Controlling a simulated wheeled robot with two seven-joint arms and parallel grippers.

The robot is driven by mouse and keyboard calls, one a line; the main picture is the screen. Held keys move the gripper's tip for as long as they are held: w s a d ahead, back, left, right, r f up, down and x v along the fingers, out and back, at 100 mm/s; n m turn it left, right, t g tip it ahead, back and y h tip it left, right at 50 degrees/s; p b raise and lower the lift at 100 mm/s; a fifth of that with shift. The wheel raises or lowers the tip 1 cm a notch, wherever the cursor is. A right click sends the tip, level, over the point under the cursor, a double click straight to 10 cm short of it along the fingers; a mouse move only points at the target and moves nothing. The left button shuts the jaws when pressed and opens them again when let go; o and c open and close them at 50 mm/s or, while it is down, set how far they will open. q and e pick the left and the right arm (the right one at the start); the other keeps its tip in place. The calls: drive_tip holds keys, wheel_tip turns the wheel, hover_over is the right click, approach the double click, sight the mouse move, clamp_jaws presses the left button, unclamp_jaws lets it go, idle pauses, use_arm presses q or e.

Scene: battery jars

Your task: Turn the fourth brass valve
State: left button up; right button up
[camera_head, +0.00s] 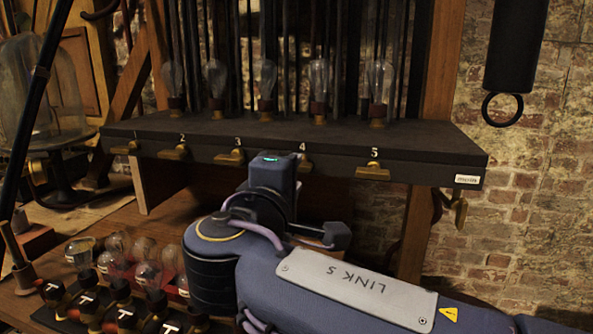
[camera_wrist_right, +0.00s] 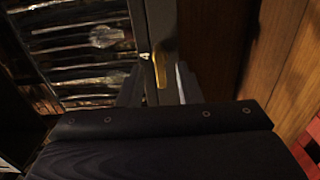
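The fourth brass valve (camera_head: 300,163) sits under the number 4 on the front edge of a dark shelf (camera_head: 440,165). Its handle is partly hidden by my right wrist in the head view. In the right wrist view, a brass handle (camera_wrist_right: 160,70) lies between the fingers of my right gripper (camera_wrist_right: 162,84). The fingers stand apart on either side of it, and contact cannot be made out. The right fingertips are hidden behind my arm in the head view. My left gripper is not in view.
Other brass valves, numbered 1 (camera_head: 127,148), 2 (camera_head: 174,153), 3 (camera_head: 231,157) and 5 (camera_head: 373,172), line the same edge. Glass bulbs (camera_head: 265,80) stand on the shelf above. A bulb rack (camera_head: 125,310) sits at lower left. A black cylinder (camera_head: 515,45) hangs at right.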

drive_tip(key=v, duration=0.5)
drive_tip(key=shift+w, duration=0.1)
drive_tip(key=d+f+m+g, duration=0.2)
drive_tip(key=d+f+g, duration=0.2)
drive_tip(key=d+f, duration=0.5)
drive_tip(key=d+f+m+g, duration=0.3)
drive_tip(key=d+f+g, duration=0.2)
drive_tip(key=d+f, duration=0.5)
drive_tip(key=s+d+f+m+g+y, duration=0.3)
drive_tip(key=s+d+f+m+y, duration=0.15)
drive_tip(key=s+d+f, duration=0.5)
drive_tip(key=s+a+f+m+y, duration=0.3)
drive_tip(key=s+a+f+m, duration=0.1)
drive_tip(key=s+m, duration=0.45)
wheel_tip(320, 180, up, 21)
drive_tip(key=n+p, duration=0.1)
drive_tip(key=p, duration=2)
drive_tip(key=shift+s+a, duration=0.2)
drive_tip(key=shift+s, duration=0.1)
